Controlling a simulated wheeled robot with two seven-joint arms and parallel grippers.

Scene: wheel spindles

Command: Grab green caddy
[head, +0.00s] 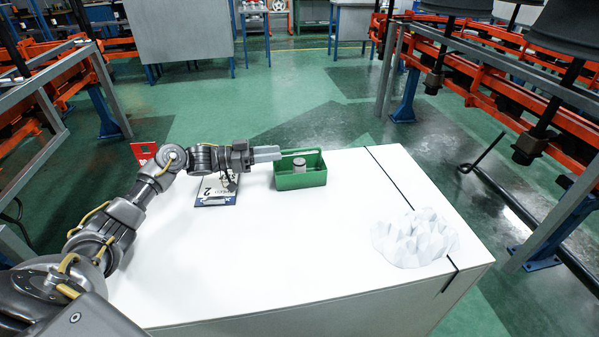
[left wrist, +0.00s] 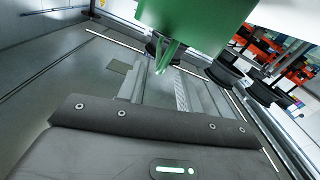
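The green caddy (head: 300,177) stands upright on the white table, an open box with a raised handle bar along it and a grey cylindrical part (head: 299,166) inside. My left gripper (head: 277,153) reaches in from the left, its pale fingers level and their tips at the caddy's upper left end. In the left wrist view the green caddy (left wrist: 205,20) fills the top middle, and a narrow green strip comes down by the fingertips. Whether the fingers touch or clasp the handle cannot be made out. My right gripper is out of view.
The white table (head: 290,260) is mostly bare in front of the caddy. A white jagged heap (head: 415,238) sits at the right, beside a dark line across the tabletop.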

